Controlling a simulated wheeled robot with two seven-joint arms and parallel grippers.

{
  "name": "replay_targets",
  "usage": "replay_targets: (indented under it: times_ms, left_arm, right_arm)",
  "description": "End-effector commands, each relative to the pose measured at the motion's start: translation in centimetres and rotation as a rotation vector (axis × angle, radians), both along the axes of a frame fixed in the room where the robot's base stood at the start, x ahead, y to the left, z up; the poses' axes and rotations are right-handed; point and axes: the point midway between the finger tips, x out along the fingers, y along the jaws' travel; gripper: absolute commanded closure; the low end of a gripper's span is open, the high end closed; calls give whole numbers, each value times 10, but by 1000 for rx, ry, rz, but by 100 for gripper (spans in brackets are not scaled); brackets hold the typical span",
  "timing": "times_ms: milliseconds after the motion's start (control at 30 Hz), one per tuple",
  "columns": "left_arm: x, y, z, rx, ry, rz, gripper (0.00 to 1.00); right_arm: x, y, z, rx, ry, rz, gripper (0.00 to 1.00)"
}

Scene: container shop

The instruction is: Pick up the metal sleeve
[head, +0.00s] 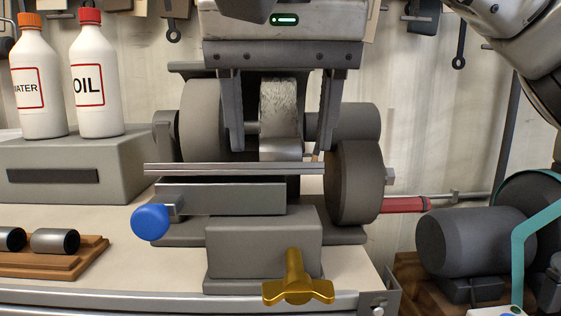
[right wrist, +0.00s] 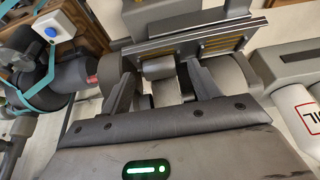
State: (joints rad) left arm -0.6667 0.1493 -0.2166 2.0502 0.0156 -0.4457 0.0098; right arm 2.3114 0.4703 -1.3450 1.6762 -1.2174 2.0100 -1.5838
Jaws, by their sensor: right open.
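Two dark grey hollow cylinders that look like metal sleeves lie on a wooden board (head: 75,262) at the left of the head view; the nearer one (head: 55,241) shows whole, the other (head: 10,238) is cut by the edge. My right gripper (head: 280,148) is open, pointing down over a grey bench machine (head: 357,182). Between its fingers is a light grey round part with a rough upper face (head: 280,105); whether this is a loose sleeve or part of the machine I cannot tell. My left gripper is out of view.
A flat plate (head: 235,169) crosses in front of the machine, with a blue knob (head: 150,222) and a yellow handle (head: 297,285) below. An oil bottle (head: 98,85) and a water bottle (head: 38,85) stand at the left. A grey motor (head: 470,241) sits at the right.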

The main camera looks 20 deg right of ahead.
Motion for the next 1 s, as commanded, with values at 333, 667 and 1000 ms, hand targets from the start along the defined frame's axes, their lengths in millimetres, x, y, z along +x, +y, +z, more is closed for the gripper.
replay_targets:
  times_ms: [333, 667, 1000]
  left_arm:
    - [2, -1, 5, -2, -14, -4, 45]
    - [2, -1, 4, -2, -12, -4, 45]
    - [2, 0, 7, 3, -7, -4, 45]
  right_arm:
    - [2, -1, -5, 0, -2, 0, 49]
    - [2, -1, -5, 0, -2, 0, 93]
    - [2, 0, 13, 1, -4, -2, 93]
